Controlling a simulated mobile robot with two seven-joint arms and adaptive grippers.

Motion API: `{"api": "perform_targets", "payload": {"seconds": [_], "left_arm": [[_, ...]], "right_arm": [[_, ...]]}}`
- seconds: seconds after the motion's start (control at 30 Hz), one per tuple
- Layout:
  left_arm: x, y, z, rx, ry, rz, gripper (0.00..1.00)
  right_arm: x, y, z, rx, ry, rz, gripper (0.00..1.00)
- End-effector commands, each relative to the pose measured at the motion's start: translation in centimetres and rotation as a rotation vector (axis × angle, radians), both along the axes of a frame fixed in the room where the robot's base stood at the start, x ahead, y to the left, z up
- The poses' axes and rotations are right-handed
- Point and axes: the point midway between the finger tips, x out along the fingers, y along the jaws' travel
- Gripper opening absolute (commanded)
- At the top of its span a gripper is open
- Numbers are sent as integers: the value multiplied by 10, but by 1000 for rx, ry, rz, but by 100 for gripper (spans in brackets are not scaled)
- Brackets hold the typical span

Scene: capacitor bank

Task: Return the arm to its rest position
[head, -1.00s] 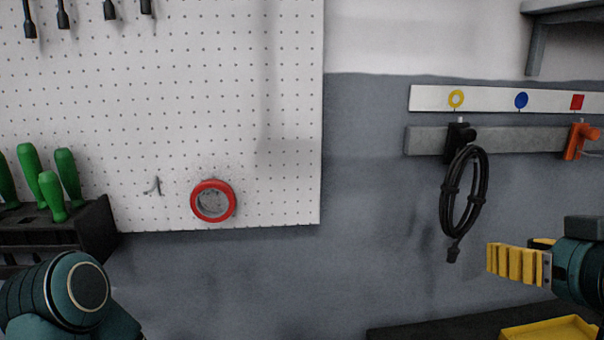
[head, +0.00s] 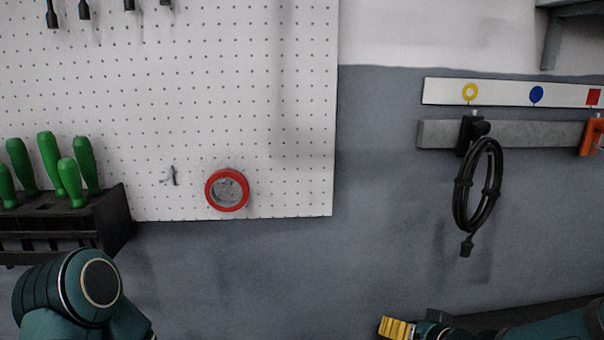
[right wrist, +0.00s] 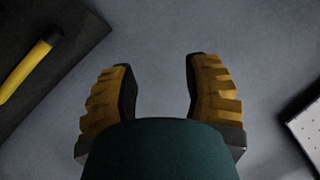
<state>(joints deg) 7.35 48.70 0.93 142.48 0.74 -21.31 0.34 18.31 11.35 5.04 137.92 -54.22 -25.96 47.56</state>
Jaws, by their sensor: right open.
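My right gripper (head: 398,327) is low at the bottom edge of the head view, its yellow ribbed finger pointing left and its arm reaching in from the right. In the right wrist view its two yellow fingers (right wrist: 158,82) stand wide apart with nothing between them. It is below the hanging black cable and touches nothing that I can see. Part of my left arm (head: 75,290) shows at the lower left of the head view; my left gripper is out of the picture.
A red tape roll (head: 227,190) hangs on the white pegboard (head: 230,100). Green-handled tools (head: 60,170) stand in a black holder (head: 75,230) at left. A coiled black cable (head: 478,190) hangs from a clamp on a grey rail (head: 545,134). Bare wall lies between.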

Motion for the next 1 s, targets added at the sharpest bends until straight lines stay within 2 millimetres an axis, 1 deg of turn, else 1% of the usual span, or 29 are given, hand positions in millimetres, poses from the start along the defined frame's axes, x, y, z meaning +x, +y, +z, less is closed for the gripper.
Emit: {"api": "perform_targets", "payload": {"seconds": [0.03,0.07,0.1,0.17,0.2,0.27,0.3,0.4,0.5,0.6,0.7,1.0], "left_arm": [[0,0,-2,0,1,0,47],[0,0,-3,0,1,0,47],[-1,0,-3,0,2,-2,47],[-1,0,-5,0,2,-2,47],[-1,0,-6,0,2,-2,47],[-1,0,-7,0,3,-2,47],[-2,0,-7,0,4,-4,47],[-2,-1,-9,0,5,-4,47],[-2,-1,-10,-1,6,-4,47],[-3,-1,-11,-1,6,-4,47],[-3,-1,-11,-1,7,-5,47],[-3,-1,-11,-1,7,-5,47]], "right_arm": [[-4,13,-31,7,63,5,48],[-7,19,-48,5,95,6,48],[-12,26,-69,0,143,5,48],[-22,39,-102,-11,215,12,48],[-31,47,-123,-22,267,18,48],[-47,59,-154,-42,345,29,48],[-59,66,-174,-58,396,38,48],[-91,80,-214,-100,516,67,48],[-119,90,-242,-136,608,92,48],[-138,95,-259,-163,669,110,48],[-147,96,-265,-175,696,118,48],[-148,96,-266,-178,699,118,48]]}}
